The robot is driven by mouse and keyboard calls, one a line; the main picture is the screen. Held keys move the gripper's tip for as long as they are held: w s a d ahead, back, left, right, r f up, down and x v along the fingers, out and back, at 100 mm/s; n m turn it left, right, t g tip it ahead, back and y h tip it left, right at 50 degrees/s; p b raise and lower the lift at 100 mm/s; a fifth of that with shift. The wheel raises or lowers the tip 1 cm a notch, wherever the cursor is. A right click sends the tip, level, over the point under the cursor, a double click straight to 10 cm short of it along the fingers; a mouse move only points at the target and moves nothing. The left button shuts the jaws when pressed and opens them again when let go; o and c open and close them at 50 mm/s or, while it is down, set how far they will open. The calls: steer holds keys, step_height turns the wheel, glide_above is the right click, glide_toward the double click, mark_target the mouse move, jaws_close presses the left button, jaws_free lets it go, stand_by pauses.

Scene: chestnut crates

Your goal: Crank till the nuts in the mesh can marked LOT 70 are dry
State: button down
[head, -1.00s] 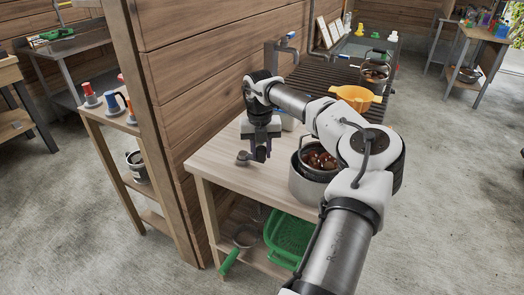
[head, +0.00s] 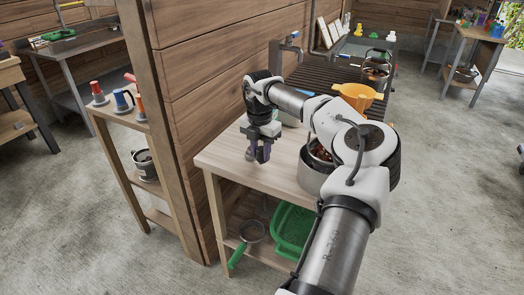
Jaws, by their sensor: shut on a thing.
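A metal pot (head: 312,181) with brown nuts (head: 322,153) stands on the wooden bench, partly hidden behind my arm. A second pot (head: 374,74) with dark contents stands farther back on the slatted rack. I can read no LOT 70 mark on either, and cannot tell which is the marked mesh can. My gripper (head: 258,152) points down over the left part of the bench, left of the near pot. It is shut on a small grey knob-like piece (head: 250,154). The grip is too small to make out clearly, and I cannot tell whether the piece is a crank.
A green basket (head: 292,229) and a sieve with green handle (head: 251,231) lie on the lower shelf. A wooden wall (head: 205,90) stands left of the bench (head: 228,163). Open floor lies to the right.

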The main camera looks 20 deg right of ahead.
steer(key=shift+a+r+m, duration=0.1)
steer(key=shift+a+m, duration=0.2)
steer(key=shift+m, duration=0.2)
steer(key=c, duration=1.1)
jaws_free()
step_height(320, 180, up, 14)
steer(key=b, duration=0.1)
steer(key=shift+w+a, duration=0.15)
